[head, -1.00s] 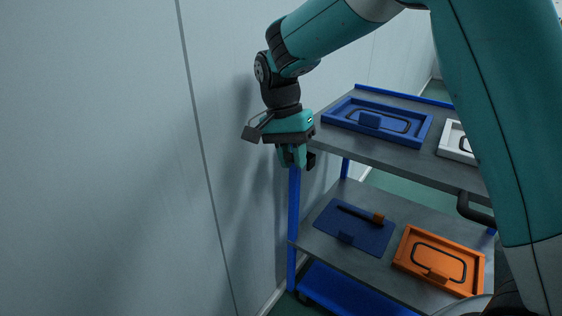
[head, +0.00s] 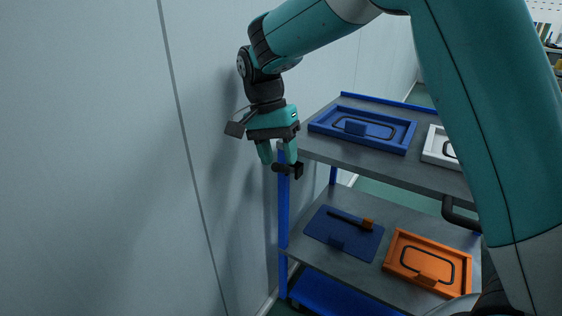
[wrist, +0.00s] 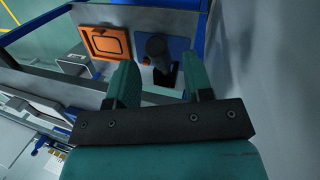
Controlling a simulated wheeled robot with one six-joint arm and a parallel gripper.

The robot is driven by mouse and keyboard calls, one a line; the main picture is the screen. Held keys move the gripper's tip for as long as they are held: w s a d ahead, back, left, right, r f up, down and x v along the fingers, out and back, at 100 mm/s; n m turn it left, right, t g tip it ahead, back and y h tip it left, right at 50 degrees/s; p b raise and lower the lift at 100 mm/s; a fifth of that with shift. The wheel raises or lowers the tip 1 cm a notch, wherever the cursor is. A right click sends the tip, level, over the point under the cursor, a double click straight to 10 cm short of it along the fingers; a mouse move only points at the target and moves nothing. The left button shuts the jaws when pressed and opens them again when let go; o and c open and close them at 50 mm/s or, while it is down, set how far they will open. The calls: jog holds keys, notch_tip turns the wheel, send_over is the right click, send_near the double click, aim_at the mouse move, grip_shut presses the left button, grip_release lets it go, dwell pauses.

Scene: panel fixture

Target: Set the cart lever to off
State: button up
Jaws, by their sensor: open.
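The cart (head: 360,150) stands against the wall. A short dark lever (head: 287,169) with a rounded end sticks out sideways at its near left corner, by the blue post. My gripper (head: 277,157) is open and points down just above this lever. In the head view the fingers overlap its upper edge, and I cannot tell whether they touch it. In the wrist view, the dark rounded end (wrist: 156,48) shows beyond and between the open fingertips (wrist: 158,82). No off marking is readable.
The top shelf holds a blue tray (head: 362,130) and a white tray (head: 438,147). The lower shelf holds a blue plate (head: 344,233) with a dark bar and orange block, and an orange tray (head: 428,263). The wall (head: 215,100) is close on the left.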

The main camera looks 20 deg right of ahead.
jog(key=shift+p+v, duration=0.5)
jog(key=shift+v, duration=1.85)
jog(key=s+a+r+n+t+y, duration=0.1)
jog(key=s+a+n+t+y, duration=0.15)
jog(key=s+n, duration=0.85)
jog(key=s+a+n+t+y, duration=0.1)
jog(key=s+n+y, duration=0.3)
jog(key=s, duration=1.2)
notch_tip(320, 180, up, 23)
jog(key=p, duration=2.2)
jog(key=shift+f+n+h, duration=0.2)
jog(key=shift+n+h, duration=0.2)
jog(key=shift+h, duration=0.05)
